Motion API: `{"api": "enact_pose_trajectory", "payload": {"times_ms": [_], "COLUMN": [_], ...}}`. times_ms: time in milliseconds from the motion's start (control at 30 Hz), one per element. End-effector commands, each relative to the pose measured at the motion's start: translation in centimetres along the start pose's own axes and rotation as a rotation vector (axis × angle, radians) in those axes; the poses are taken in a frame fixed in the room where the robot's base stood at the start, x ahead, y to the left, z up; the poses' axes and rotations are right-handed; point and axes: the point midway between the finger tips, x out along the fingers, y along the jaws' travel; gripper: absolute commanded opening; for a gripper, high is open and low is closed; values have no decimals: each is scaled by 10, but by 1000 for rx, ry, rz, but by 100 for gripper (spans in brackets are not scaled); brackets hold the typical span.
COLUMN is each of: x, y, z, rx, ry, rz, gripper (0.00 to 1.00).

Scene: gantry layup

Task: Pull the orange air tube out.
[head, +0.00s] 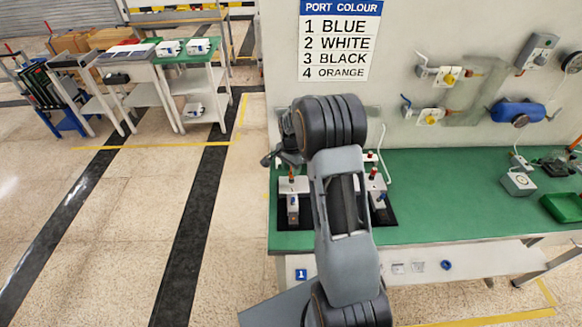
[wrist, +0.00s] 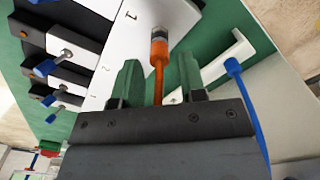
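The tube's lower end is hidden behind the gripper body. The fitting is beside a white numbered panel (wrist: 128,22). In the head view my arm covers most of the fixture and my gripper's fingers cannot be made out.
In the wrist view, valves with blue levers (wrist: 45,68) line the left, and a blue tube (wrist: 245,100) hangs from a white bracket (wrist: 215,62) at right.

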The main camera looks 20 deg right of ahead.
Motion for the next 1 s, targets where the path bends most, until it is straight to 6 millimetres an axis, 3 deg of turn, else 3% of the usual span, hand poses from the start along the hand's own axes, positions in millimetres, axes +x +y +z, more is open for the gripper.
{"api": "enact_pose_trajectory", "payload": {"times_ms": [167,567,700,733,800,1000], "x": [0,0,0,0,0,0], "y": [0,0,0,0,0,0], "z": [0,0,0,0,0,0], "rx": [0,0,0,0,0,0], "ry": [0,0,0,0,0,0], "rz": [0,0,0,0,0,-1], "gripper": [38,0,0,6,0,0]}}
